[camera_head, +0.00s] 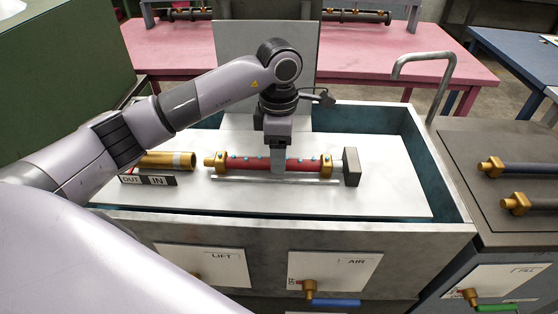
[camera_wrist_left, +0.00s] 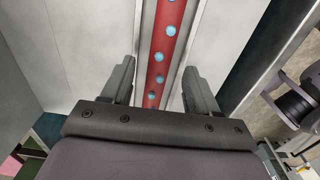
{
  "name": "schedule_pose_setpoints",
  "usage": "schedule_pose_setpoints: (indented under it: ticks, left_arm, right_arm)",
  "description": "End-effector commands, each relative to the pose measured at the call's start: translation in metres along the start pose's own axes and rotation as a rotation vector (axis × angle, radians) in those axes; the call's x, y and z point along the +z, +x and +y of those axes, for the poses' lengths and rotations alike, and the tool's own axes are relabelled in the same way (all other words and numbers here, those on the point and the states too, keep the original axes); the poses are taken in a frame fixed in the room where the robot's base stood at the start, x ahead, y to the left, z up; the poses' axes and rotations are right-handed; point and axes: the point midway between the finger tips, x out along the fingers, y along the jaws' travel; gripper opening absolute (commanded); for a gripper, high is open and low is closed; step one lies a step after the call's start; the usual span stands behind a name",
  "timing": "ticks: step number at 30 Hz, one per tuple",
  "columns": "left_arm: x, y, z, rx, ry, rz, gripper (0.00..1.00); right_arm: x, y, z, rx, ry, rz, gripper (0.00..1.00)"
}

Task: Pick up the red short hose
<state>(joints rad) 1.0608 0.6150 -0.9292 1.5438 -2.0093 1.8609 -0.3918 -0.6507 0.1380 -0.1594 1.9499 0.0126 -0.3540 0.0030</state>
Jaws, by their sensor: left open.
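The red short hose (camera_head: 247,163) lies level on the white board inside the tray, with brass ends and several light blue dots along it. In the left wrist view the red hose (camera_wrist_left: 164,45) runs between the two fingers. My left gripper (camera_head: 276,165) points down over the middle of the hose. In the left wrist view the gripper (camera_wrist_left: 158,88) is open, with one finger on each side of the hose. Whether the fingers touch it I cannot tell. My right gripper is not in view.
A brass tube (camera_head: 168,160) lies left of the hose, behind an OUT/IN sign (camera_head: 147,180). The dark block (camera_head: 351,167) stands at the right. The tray's rim (camera_head: 440,170) surrounds the board. Two dark hoses lie on the right bench (camera_head: 500,140). The board's right part is clear.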

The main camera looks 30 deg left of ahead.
Motion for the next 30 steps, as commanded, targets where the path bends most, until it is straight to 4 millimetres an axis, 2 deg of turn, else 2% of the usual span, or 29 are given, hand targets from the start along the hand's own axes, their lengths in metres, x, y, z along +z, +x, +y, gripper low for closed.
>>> schedule_pose_setpoints:
  ticks: [4, 11, 14, 15, 17, 30]
  left_arm:
    - [-0.0001, 0.0143, -0.0002, -0.001, 0.0, 0.001, 0.6]
    - [0.0001, 0.0159, 0.0002, 0.0, 0.0, 0.0, 0.6]
    - [0.0001, 0.0158, 0.0002, 0.0, 0.0, 0.0, 0.3]
    - [0.0001, 0.0157, 0.0002, 0.0, 0.0, 0.0, 0.17]
    - [0.0001, 0.0157, 0.0002, 0.0, 0.0, 0.0, 0.0]
    - [0.0006, 0.0072, 0.001, 0.003, 0.0, -0.003, 0.0]
  right_arm:
    - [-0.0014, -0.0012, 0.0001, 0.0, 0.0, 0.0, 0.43]
    - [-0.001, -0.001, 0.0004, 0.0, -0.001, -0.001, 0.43]
    - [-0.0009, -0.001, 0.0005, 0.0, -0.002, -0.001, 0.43]
    - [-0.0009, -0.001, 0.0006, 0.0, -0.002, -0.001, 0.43]
    - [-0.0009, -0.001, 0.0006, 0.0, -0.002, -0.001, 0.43]
    - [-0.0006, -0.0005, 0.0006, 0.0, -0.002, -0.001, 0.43]
